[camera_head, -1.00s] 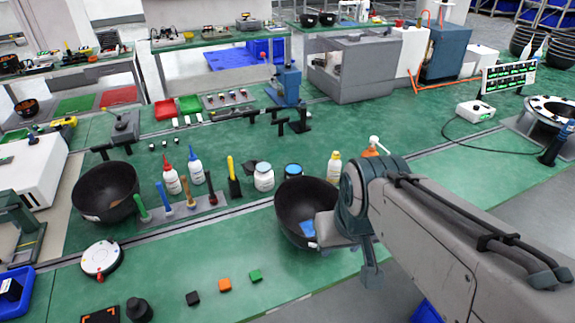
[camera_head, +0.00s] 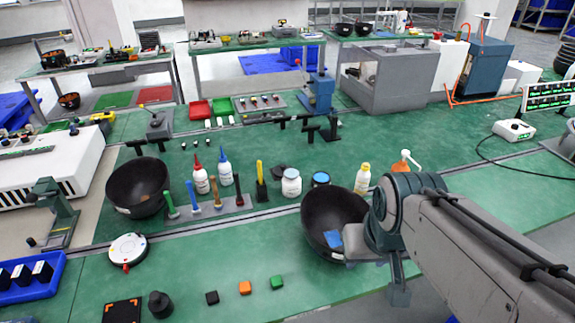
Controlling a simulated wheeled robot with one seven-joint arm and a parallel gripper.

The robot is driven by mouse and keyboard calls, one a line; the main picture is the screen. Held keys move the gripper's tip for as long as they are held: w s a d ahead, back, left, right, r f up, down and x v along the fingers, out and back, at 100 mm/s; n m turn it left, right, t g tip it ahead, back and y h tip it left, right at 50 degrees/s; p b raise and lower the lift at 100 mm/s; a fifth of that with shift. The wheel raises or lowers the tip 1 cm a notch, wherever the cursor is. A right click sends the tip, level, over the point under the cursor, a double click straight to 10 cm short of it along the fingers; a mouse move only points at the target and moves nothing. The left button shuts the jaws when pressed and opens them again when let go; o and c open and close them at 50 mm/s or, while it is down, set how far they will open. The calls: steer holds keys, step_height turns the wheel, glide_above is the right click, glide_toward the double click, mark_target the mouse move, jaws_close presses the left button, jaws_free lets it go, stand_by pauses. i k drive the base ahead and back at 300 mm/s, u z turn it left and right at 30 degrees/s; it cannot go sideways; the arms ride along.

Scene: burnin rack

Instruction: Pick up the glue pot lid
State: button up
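A white jar (camera_head: 291,183) stands mid-bench, behind the black bowl. Just right of it is a low round thing with a blue top and dark rim (camera_head: 320,179). It may be the glue pot lid, but I cannot tell for sure. A small dark piece (camera_head: 279,171) lies behind the jar on its left. My arm reaches in from the lower right, and its grey-green joint is right of the bowl. I cannot make out gripper fingers; they seem hidden by my arm or out of the picture.
A black bowl (camera_head: 325,222) with a blue piece inside stands beside my arm. A yellow-capped bottle (camera_head: 362,180) and an orange pump bottle (camera_head: 402,163) stand behind the arm. Two glue bottles, a tool rack (camera_head: 207,208) and another black bowl (camera_head: 135,190) stand left. The front bench holds small blocks.

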mark_target(278, 171)
steer(key=u, duration=2.5)
steer(key=k, duration=0.95)
steer(key=z, duration=0.95)
steer(key=i, duration=1)
